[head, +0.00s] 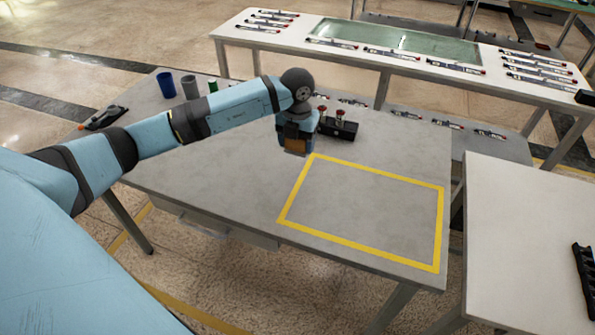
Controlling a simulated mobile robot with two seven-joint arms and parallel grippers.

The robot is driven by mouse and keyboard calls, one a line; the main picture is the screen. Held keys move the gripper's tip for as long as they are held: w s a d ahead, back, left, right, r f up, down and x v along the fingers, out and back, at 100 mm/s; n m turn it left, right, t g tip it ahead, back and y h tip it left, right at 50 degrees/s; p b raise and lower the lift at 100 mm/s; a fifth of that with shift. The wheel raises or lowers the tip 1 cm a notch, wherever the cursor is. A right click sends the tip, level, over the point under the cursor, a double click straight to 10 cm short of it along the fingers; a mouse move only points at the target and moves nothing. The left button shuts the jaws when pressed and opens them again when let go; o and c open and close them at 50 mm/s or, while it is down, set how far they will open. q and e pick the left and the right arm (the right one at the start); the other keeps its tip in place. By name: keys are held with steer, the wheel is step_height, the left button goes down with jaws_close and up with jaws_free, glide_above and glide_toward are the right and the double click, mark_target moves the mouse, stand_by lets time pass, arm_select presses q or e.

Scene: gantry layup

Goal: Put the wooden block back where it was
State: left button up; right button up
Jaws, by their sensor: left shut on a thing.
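My left arm reaches in from the left over the grey table. My left gripper (294,143) points down near the far-left corner of the yellow outlined rectangle. I cannot tell whether the block touches the table top. The yellow rectangle (362,175) is empty. My right gripper is not in view.
A black box with red buttons (338,127) stands just behind the gripper. A white table (520,210) stands to the right. The table's front right is clear.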

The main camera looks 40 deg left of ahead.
mark_target(297, 179)
arm_select(q)
step_height(297, 179, down, 11)
stand_by(0.4)
steer(key=shift+f, duration=0.1)
steer(key=o, duration=0.9)
steer(key=shift+r, duration=0.3)
step_height(297, 179, up, 12)
steer(key=shift+f, duration=0.1)
